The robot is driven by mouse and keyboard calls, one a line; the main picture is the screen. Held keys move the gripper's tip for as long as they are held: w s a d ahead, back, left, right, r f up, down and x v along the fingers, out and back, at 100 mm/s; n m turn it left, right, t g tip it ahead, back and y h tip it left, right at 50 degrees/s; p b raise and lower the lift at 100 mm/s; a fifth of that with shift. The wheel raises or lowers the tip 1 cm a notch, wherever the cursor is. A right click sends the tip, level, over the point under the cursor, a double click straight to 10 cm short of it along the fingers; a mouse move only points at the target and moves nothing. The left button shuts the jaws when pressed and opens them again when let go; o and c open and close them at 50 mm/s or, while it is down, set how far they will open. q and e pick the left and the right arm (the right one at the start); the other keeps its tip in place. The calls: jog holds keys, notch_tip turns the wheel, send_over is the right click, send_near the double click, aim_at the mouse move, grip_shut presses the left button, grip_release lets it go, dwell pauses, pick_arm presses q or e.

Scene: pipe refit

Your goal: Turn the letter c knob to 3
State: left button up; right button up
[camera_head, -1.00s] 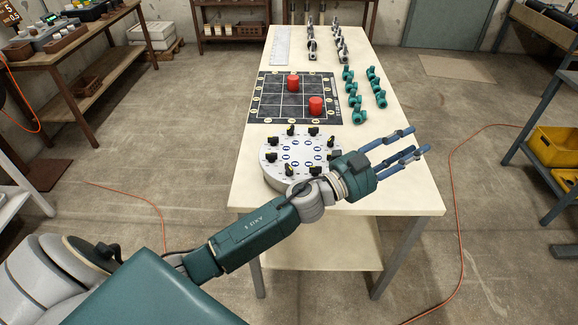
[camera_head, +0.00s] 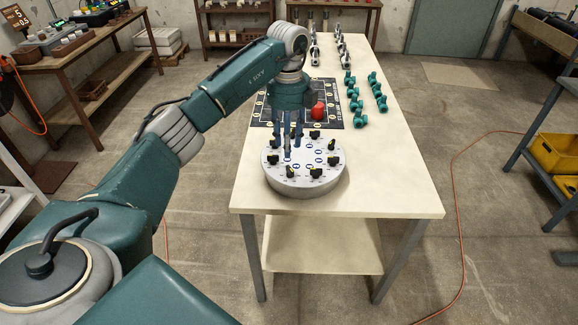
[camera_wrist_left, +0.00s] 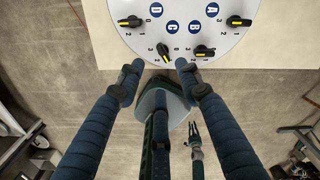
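The round white knob disc (camera_head: 303,193) lies at the table's near end, with several black knobs with yellow marks around its rim. In the left wrist view, a blue C label (camera_wrist_left: 171,26) sits on the disc (camera_wrist_left: 215,38), and the knob nearest it (camera_wrist_left: 164,52) seems to be the letter c knob; its exact setting is too small to read. My left gripper (camera_head: 288,138) points down over the disc's far left part. Its fingers (camera_wrist_left: 160,80) are spread and empty, apart from that knob in the wrist view. A small shape that looks like my right gripper (camera_wrist_left: 195,133) shows below.
Several green pipe fittings (camera_head: 355,100) and grey fittings (camera_head: 315,58) lie farther back.

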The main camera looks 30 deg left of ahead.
aim_at(288, 169)
pick_arm(q)
notch_tip(288, 169, down, 9)
jog(key=shift+f+p, duration=0.2)
jog(key=shift+p, duration=0.75)
jog(key=shift+c, duration=0.3)
grip_shut()
